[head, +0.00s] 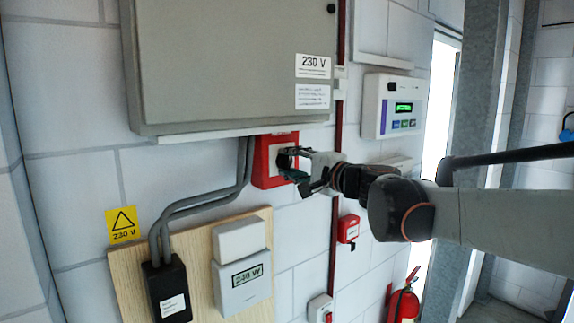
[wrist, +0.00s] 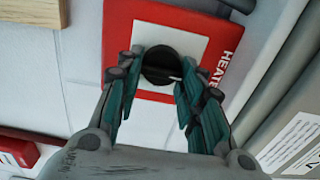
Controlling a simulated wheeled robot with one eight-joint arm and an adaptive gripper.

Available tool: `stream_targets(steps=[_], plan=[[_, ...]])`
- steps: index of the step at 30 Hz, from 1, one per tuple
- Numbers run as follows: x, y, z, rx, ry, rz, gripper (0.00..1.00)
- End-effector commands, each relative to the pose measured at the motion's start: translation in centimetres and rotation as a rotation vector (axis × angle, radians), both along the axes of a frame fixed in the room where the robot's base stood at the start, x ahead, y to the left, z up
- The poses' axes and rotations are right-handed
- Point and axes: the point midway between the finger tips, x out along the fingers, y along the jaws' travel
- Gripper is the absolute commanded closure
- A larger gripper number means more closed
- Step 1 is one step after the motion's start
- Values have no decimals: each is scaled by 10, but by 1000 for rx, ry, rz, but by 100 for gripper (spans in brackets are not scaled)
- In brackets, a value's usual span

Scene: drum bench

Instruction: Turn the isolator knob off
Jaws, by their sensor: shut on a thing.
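The isolator is a red box with a white plate (head: 262,162) on the wall under the grey cabinet. In the wrist view its red frame (wrist: 228,42) carries lettering that begins "HEATE". Its round black knob (wrist: 161,66) sits on the white plate, with a light mark toward its lower right edge. My gripper (wrist: 158,78) has its teal fingers on either side of the knob and is shut on it. In the head view my gripper (head: 292,165) reaches the isolator from the right and hides most of the knob.
The grey cabinet (head: 230,60) hangs just above the isolator. Grey conduits (head: 205,198) run down beside it to a black box (head: 167,290). A wooden board (head: 128,272) with a meter (head: 243,281) is below. A small red box (head: 348,229) is lower right.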

Motion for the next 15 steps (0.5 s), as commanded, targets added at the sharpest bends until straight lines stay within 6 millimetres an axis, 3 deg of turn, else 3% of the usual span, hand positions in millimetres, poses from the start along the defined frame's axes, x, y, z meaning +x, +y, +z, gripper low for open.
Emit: stream_targets(steps=[11, 12, 13, 15], plan=[[-1, 0, -1, -5, -2, 1, 89], [-1, 0, -1, -5, -2, 1, 56], [-1, 0, -1, -4, -2, 1, 49], [0, 0, -1, -4, -2, 1, 46]])
